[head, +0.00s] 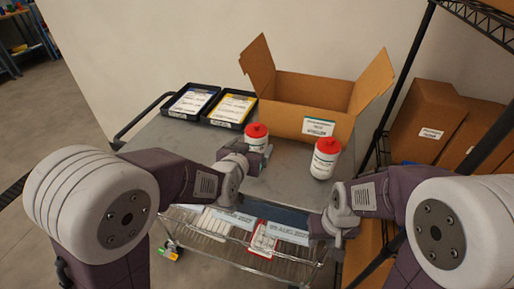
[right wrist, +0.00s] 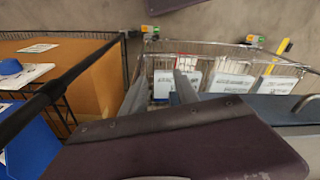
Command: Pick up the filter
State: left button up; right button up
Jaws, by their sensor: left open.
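Two white canisters with red caps, which look like filters, stand upright on the grey cart top. The left filter (head: 256,142) is in front of the box's left corner. The right filter (head: 324,161) stands in front of the box's right side. My left gripper (head: 259,155) is open at the left filter, and its fingers hide the lower part of that filter. I cannot tell whether they touch it. My right gripper (head: 334,238) hangs low by the cart's front right edge, away from both filters. Its fingers (right wrist: 186,86) show in the right wrist view, but their opening is unclear.
An open cardboard box (head: 284,116) stands at the back of the cart top (head: 192,143). Two black trays, left (head: 188,101) and right (head: 230,109), lie at the back left. A wire shelf below holds labelled packs. A black rack with brown boxes (head: 429,126) stands close on the right.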

pick_arm(q)
jog(key=shift+w+f, duration=0.25)
jog(key=shift+w, duration=0.2)
jog(key=x, duration=0.4)
jog(key=shift+w+d+f, duration=0.15)
jog(key=shift+w+d, duration=0.1)
jog(key=shift+w, duration=0.1)
jog(key=shift+s, duration=0.1)
jog(key=c, duration=0.4)
grip_shut()
notch_tip(320, 180, up, 17)
jog(key=p, duration=0.7)
jog(key=shift+r+p, duration=1.6)
jog(key=shift+r, duration=0.15)
